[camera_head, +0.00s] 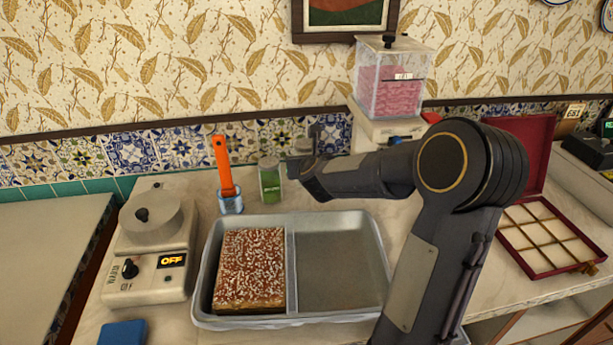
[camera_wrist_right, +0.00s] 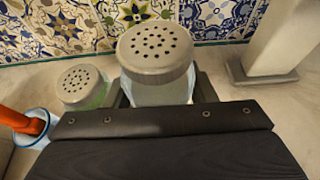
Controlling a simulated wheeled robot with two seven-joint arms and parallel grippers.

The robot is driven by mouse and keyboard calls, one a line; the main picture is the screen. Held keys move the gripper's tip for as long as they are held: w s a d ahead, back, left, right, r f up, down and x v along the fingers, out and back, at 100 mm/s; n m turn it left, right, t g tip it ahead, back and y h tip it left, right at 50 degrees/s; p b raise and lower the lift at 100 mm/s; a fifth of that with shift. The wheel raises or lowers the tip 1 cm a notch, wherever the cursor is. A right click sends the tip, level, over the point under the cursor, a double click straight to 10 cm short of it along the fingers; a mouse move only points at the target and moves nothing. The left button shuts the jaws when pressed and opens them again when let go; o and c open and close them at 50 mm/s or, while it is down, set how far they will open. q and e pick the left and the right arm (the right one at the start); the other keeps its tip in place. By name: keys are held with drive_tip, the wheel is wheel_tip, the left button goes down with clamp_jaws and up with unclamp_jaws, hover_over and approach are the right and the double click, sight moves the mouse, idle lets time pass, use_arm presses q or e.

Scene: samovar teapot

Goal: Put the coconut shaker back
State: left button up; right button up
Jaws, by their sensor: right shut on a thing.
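The coconut shaker, with a grey perforated lid (camera_wrist_right: 156,45) and a pale body (camera_wrist_right: 160,92), is upright between the fingers of my right gripper (camera_wrist_right: 162,92) in the right wrist view. In the head view my right gripper (camera_head: 308,160) reaches to the back of the counter near the tiled wall, and it mostly hides the shaker. I cannot tell whether the shaker's base touches the counter. A green-filled shaker (camera_head: 270,182) stands just left of it; its lid (camera_wrist_right: 83,84) also shows in the right wrist view. My left gripper is out of view.
A metal tray (camera_head: 343,262) with a sprinkled cake (camera_head: 250,270) lies in front. An orange-handled tool (camera_head: 222,167) stands in a blue glass (camera_head: 231,203) at left. A scale-like appliance (camera_head: 150,245), a pink-filled dispenser (camera_head: 393,85) and an open red box (camera_head: 545,240) surround the space.

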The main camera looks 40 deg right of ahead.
drive_tip(key=shift+w+d+f, duration=0.4)
drive_tip(key=shift+d+f, duration=0.05)
drive_tip(key=shift+f, duration=0.15)
drive_tip(key=f, duration=0.2)
drive_tip(key=f+b, duration=0.1)
drive_tip(key=shift+w+d+f, duration=0.15)
drive_tip(key=shift+w+d, duration=0.1)
drive_tip(key=shift+d, duration=0.05)
drive_tip(key=shift+f, duration=0.35)
drive_tip(key=shift+f, duration=0.15)
drive_tip(key=o, duration=1.1)
